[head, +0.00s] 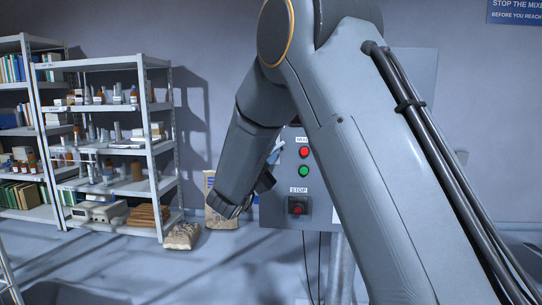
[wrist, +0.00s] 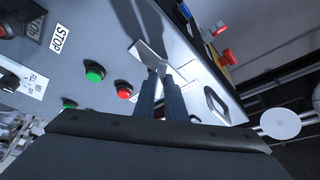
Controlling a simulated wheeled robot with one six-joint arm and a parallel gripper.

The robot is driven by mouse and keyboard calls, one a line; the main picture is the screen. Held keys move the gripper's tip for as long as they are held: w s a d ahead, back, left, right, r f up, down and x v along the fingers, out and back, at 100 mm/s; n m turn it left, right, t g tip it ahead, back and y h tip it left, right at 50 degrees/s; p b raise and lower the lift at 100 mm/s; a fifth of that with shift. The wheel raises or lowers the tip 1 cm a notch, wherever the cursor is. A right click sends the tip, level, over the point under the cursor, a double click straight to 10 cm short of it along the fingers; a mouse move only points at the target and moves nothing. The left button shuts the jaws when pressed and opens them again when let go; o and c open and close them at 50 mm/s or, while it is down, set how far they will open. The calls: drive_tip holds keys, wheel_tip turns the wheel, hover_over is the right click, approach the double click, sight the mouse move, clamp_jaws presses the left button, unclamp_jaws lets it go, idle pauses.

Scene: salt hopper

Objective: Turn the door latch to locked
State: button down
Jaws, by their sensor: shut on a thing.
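The door latch (wrist: 147,54) shows in the wrist view as a pale metal lever on the face of the grey control box (wrist: 105,25). My gripper (wrist: 161,74) is shut on the latch, with its two dark fingers close together around part of it. The lever's flat end sticks out beyond the fingertips, up and to the left. In the head view the box (head: 270,215) stands behind my arm, which covers much of it. The latch and fingertips cannot be made out clearly there. I cannot tell whether the latch is at locked.
Red (head: 304,152) and green (head: 304,171) buttons and a STOP button (head: 297,206) sit on the box close to my gripper. A loop handle (wrist: 217,106) is on the other side.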

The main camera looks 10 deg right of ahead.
drive_tip(key=n+t+y, duration=0.1)
drive_tip(key=n, duration=0.2)
drive_tip(key=n+t+b, duration=0.1)
drive_tip(key=n, duration=0.3)
drive_tip(key=shift+d+f+t+y, duration=0.15)
drive_tip(key=shift+t+y, duration=0.15)
drive_tip(key=shift+y, duration=0.1)
drive_tip(key=shift+s+d+n+t+y, duration=0.1)
drive_tip(key=shift+n+t+y, duration=0.6)
drive_tip(key=shift+n, duration=1.1)
drive_tip(key=shift+n+t+y, duration=0.3)
drive_tip(key=shift+n+y, duration=0.7)
drive_tip(key=shift+n, duration=0.8)
drive_tip(key=c, duration=1.8)
unclamp_jaws()
drive_tip(key=shift+c, duration=0.2)
drive_tip(key=b+v, duration=0.2)
drive_tip(key=v, duration=0.5)
drive_tip(key=shift+s+f, duration=0.15)
drive_tip(key=shift+s, duration=0.2)
